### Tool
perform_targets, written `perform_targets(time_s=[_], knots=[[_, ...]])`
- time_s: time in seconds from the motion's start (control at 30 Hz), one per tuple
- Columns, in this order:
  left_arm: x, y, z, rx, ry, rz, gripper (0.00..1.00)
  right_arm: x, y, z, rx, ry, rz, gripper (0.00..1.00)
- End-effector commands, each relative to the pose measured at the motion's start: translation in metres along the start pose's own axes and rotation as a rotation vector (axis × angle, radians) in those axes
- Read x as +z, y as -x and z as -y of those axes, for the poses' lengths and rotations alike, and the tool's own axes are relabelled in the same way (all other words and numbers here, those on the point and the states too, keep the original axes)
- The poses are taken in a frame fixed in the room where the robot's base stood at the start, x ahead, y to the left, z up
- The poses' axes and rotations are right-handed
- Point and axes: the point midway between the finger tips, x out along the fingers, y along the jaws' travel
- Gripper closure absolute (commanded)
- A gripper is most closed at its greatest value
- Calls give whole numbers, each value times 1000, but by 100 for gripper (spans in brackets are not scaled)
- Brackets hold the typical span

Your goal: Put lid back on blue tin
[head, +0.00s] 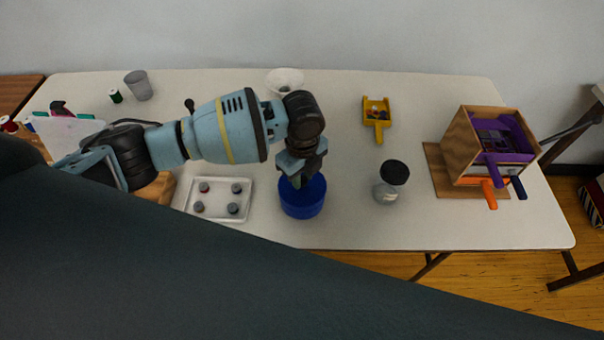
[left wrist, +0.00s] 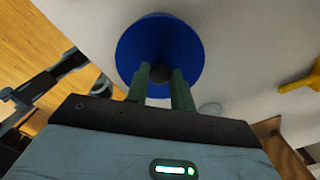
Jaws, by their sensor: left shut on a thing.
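The blue tin (head: 303,208) stands near the front edge of the table, in the middle of the head view. My left gripper (head: 299,179) is directly over it, pointing down. In the left wrist view, a round blue lid (left wrist: 135,45) with a dark knob (left wrist: 160,73) shows below the fingers. The green fingers of my left gripper (left wrist: 160,76) are shut on the knob. The lid is at the tin's top; the gripper hides part of it, and I cannot tell whether it is fully seated. My right gripper is not in view.
A white tray (head: 242,213) with several small pots lies left of the tin. A jar with a black lid (head: 395,172) stands to the right. A yellow scoop (head: 379,127), a white bowl (head: 285,79) and a wooden box (head: 462,137) with coloured scoops stand further off.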

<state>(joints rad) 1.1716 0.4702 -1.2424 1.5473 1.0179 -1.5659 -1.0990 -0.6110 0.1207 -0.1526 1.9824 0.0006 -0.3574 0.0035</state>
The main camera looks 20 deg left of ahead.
Motion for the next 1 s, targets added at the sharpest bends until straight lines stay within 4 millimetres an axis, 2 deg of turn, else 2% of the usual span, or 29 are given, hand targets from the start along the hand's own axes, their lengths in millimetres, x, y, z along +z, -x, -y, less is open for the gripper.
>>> perform_targets(time_s=[0.17,0.2,0.37,0.57,0.73,1.0], knots=[[0,0,0,1,0,-1,98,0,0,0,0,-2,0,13],[0,0,0,1,0,-1,74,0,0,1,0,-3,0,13],[0,0,0,1,0,-1,53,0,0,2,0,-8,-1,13],[0,0,0,1,0,0,51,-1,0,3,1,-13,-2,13],[0,0,0,1,0,0,30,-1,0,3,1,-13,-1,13],[0,0,0,1,0,0,29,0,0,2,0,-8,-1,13]])
